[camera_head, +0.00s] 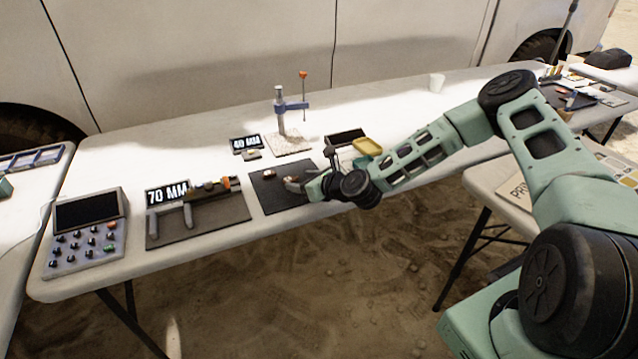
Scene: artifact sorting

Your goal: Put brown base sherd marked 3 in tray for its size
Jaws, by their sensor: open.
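My gripper (297,184) reaches in from the right, low over a dark mat (268,196) in the middle of the long white table. Its jaws are open and point left. A small brownish and pale piece (269,174) lies on this mat, just left of and behind the jaws, apart from them. It may be the sherd; no number can be read on it at this size. My wrist hides the right part of the mat. I cannot pick out with certainty any tray marked for a size.
A caliper (205,190) with a "70 MM" sign (166,193) lies left of the mat. A keypad device (88,232) stands farther left. A blue-grey stand (281,110) and a "40 MM" sign (245,143) are behind.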

